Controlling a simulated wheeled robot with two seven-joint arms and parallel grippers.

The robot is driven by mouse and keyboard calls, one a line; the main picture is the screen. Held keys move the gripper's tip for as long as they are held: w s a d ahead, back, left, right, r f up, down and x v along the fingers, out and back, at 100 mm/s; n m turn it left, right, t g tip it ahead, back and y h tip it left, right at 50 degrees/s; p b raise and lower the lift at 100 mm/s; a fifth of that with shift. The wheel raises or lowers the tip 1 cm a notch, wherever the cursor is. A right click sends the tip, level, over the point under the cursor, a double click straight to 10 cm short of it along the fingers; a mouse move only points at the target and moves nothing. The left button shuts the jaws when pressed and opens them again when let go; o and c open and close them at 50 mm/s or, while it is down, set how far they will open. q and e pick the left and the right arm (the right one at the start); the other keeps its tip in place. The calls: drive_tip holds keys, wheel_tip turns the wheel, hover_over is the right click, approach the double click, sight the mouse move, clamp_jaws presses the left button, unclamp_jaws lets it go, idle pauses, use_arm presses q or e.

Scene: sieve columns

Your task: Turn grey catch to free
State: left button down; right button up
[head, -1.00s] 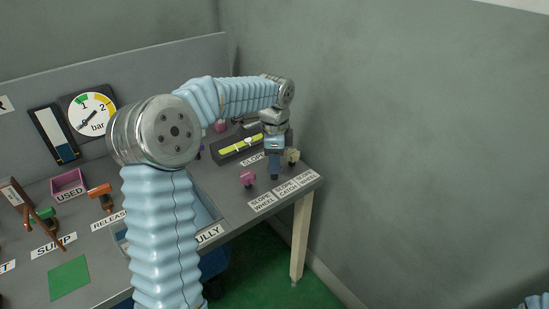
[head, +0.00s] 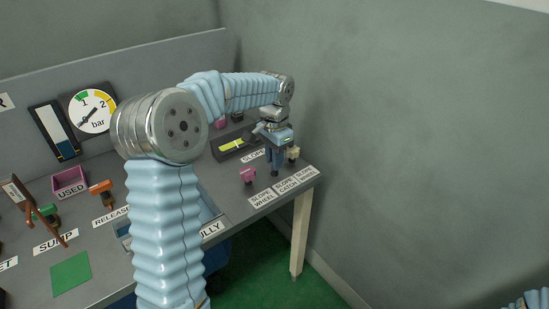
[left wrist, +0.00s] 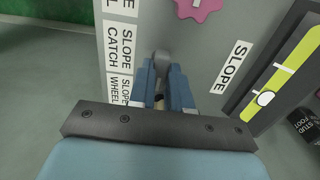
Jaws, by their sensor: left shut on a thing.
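The grey catch (left wrist: 161,62) shows in the left wrist view as a grey, rounded piece between my two blue fingers. It stands by the SLOPE CATCH label (left wrist: 121,45). My left gripper (left wrist: 162,82) is shut on it, pointing down from above. In the head view my left gripper (head: 277,168) is near the right end of the bench, between a pink knob (head: 247,175) and a cream knob (head: 293,153). There its fingers hide the catch, so its angle is unclear. My right gripper is out of view.
The yellow slope level (head: 232,146) lies in a dark holder behind the gripper. It also shows in the left wrist view (left wrist: 285,72). The bench (head: 222,184) ends just right of the knobs, with the wall (head: 420,150) beyond.

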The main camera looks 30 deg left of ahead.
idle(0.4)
use_arm(q)
drive_tip(key=c, duration=1.1)
unclamp_jaws()
drive_tip(key=shift+o, duration=0.2)
wheel_tip(320, 180, up, 14)
drive_tip(key=shift+f, duration=0.1)
